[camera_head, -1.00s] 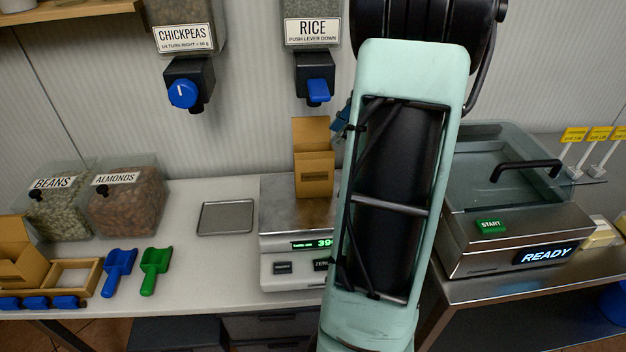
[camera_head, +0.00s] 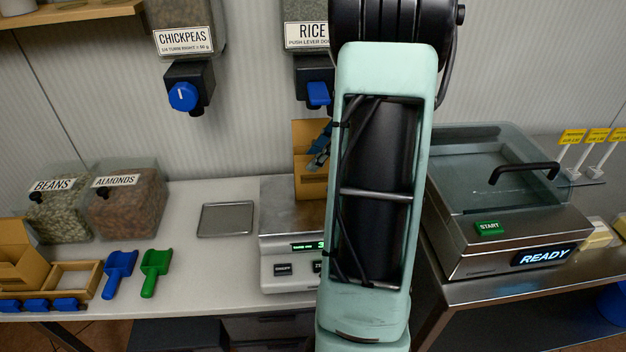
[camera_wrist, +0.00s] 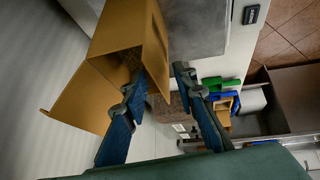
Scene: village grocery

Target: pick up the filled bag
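The tan paper bag (camera_head: 312,183) stands on the scale (camera_head: 276,212), partly behind my arm in the head view. In the wrist view the bag (camera_wrist: 103,30) shows its open top and dark contents inside. My gripper (camera_wrist: 162,74) is open, with two blue fingers apart. The left finger overlaps the bag's mouth and the right finger is outside the bag, so the near wall seems to lie between them; contact cannot be told. In the head view my gripper (camera_head: 322,148) is mostly hidden behind my arm, beside the bag's upper part.
The rice dispenser (camera_head: 307,36) hangs above the bag, the chickpeas dispenser (camera_head: 184,40) to its left. A metal tray (camera_head: 226,219) lies left of the scale. Blue (camera_head: 119,273) and green (camera_head: 155,272) scoops lie further left. The sealing machine (camera_head: 508,215) stands at right.

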